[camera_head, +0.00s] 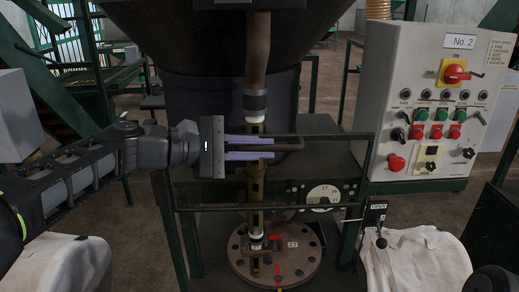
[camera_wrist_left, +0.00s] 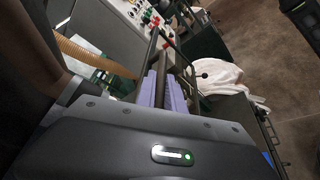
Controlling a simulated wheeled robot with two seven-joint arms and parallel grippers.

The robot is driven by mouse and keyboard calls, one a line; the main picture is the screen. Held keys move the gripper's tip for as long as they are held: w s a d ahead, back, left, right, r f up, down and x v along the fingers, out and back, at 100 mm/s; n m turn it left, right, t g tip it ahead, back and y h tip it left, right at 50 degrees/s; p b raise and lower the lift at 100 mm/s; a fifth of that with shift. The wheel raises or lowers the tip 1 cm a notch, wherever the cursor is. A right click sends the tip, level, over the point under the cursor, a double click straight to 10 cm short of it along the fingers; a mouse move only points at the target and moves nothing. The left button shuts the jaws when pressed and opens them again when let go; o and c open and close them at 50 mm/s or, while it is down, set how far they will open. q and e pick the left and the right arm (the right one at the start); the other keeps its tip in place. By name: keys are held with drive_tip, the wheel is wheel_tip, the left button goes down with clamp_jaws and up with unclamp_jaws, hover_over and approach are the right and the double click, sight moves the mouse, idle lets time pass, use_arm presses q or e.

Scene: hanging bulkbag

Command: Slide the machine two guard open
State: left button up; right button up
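The machine guard (camera_head: 330,148) is a see-through panel in a dark frame, standing in front of the vertical pipe and flange. It has a dark bar handle (camera_head: 298,146) on its front. My left gripper (camera_head: 272,148) comes in from the left with its two lilac fingers, one above and one below the bar. In the left wrist view the dark bar lies between the fingers (camera_wrist_left: 163,94), which look closed against it. The fingers hide part of the bar. My right gripper is not in view.
A grey control box (camera_head: 432,100) marked No. 2 stands at the right. A lever (camera_head: 381,241) beside an OPEN label (camera_head: 378,206) is right of the guard. White sacks (camera_head: 420,262) lie at the lower right. A round bolted flange (camera_head: 272,268) is below the pipe.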

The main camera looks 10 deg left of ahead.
use_arm(q)
drive_tip(key=o, duration=0.4)
drive_tip(key=shift+o, duration=0.2)
drive_tip(key=shift+s+a, duration=0.2)
drive_tip(key=shift+a, duration=0.2)
drive_tip(key=b+v, duration=0.2)
drive_tip(key=v, duration=0.4)
drive_tip(key=shift+s+a, duration=0.1)
drive_tip(key=shift+a, duration=0.05)
drive_tip(key=shift+s+a+r, duration=0.15)
drive_tip(key=shift+s+a, duration=0.05)
drive_tip(key=shift+a, duration=0.05)
